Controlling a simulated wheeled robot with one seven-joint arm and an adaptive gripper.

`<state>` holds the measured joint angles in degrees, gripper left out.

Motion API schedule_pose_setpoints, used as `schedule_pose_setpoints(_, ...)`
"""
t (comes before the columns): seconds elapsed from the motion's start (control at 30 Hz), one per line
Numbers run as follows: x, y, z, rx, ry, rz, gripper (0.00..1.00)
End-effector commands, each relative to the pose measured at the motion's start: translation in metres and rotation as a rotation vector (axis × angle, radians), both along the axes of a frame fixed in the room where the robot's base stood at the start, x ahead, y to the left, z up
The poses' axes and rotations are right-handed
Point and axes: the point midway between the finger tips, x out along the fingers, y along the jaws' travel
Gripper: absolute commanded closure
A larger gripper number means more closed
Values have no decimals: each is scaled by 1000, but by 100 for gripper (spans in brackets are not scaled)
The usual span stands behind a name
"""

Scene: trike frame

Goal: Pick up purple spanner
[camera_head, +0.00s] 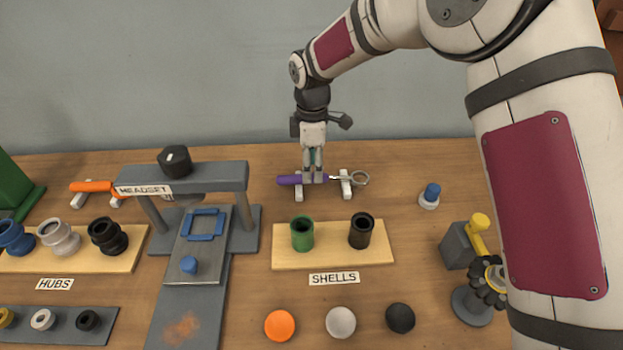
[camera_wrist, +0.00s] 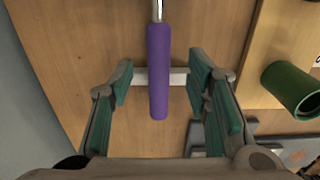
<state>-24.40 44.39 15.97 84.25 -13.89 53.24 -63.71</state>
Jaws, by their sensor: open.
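The purple spanner (camera_head: 290,180) lies across two white rests at the back of the table, its purple handle to the left and its metal ring end to the right. In the wrist view the purple handle (camera_wrist: 159,70) runs between the two fingers, with the metal shaft at the top edge. My gripper (camera_head: 313,178) points down over the handle in the head view. In the wrist view my gripper (camera_wrist: 160,85) is open, with green-padded fingers apart on both sides of the handle and visible gaps. The ring end is outside the wrist view.
White rests (camera_head: 346,186) support the spanner. In front stands a wooden board (camera_head: 330,257) with green (camera_head: 302,233) and black (camera_head: 361,231) shells. The grey headset stand (camera_head: 240,178) is to the left. An orange-handled tool (camera_head: 92,186) lies farther left. The wall is close behind.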

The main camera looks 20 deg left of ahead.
Motion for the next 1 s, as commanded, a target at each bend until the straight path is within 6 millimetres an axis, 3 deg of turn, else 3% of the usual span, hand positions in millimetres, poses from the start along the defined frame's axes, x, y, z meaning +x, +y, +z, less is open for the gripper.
schedule_pose_setpoints(0.2,1,2,-31,-2,2,-1,56)
schedule_pose_setpoints(0.43,1,2,-33,0,0,-1,56)
schedule_pose_setpoints(0.63,1,2,-33,0,1,-2,99)
schedule_pose_setpoints(1.0,1,2,-31,0,0,-2,100)
